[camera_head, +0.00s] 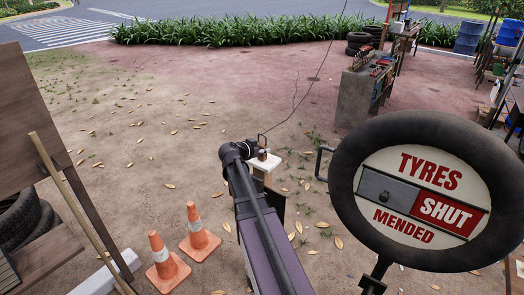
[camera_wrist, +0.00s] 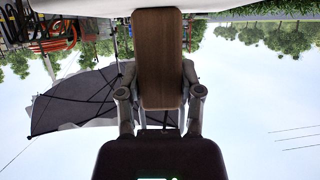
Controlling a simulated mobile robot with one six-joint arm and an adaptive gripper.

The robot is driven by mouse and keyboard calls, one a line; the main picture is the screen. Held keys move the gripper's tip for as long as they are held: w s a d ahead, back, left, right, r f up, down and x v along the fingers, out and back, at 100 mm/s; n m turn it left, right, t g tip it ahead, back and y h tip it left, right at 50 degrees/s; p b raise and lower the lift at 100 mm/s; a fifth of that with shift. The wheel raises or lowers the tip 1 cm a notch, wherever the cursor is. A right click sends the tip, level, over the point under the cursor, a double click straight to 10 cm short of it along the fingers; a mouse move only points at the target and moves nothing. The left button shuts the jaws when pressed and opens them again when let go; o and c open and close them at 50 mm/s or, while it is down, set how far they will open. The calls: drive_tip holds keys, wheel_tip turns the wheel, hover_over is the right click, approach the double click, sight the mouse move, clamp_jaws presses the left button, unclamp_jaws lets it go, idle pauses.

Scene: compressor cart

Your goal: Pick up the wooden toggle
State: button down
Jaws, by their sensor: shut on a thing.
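The wooden toggle (camera_wrist: 159,45) is a brown, rounded block in the wrist view, upright in the picture. My gripper (camera_wrist: 159,85) has one finger on each side of it and is shut on it. In the head view my dark arm reaches forward, and my gripper (camera_head: 262,152) is small, beside the top of a pale stand (camera_head: 266,166). The toggle is too small there to tell apart from the gripper.
A round tyre sign (camera_head: 385,90) reading "TYRES SHUT MENDED" stands close at the right. Two orange cones (camera_head: 198,228) stand left of my arm. A wooden board (camera_head: 28,115) and tyres (camera_head: 20,218) are at the far left. Leaf-strewn ground behind the stand is open.

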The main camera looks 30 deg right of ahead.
sight(262, 144)
drive_tip(key=shift+r, duration=0.2)
wheel_tip(262, 144, up, 4)
drive_tip(key=p, duration=0.4)
drive_tip(key=shift+f, duration=0.15)
drive_tip(key=s+a, duration=0.3)
drive_tip(key=s, duration=0.4)
drive_tip(key=s+a, duration=0.4)
drive_tip(key=s, duration=0.3)
drive_tip(key=shift+s+r+p, duration=0.2)
drive_tip(key=shift+r+p, duration=0.25)
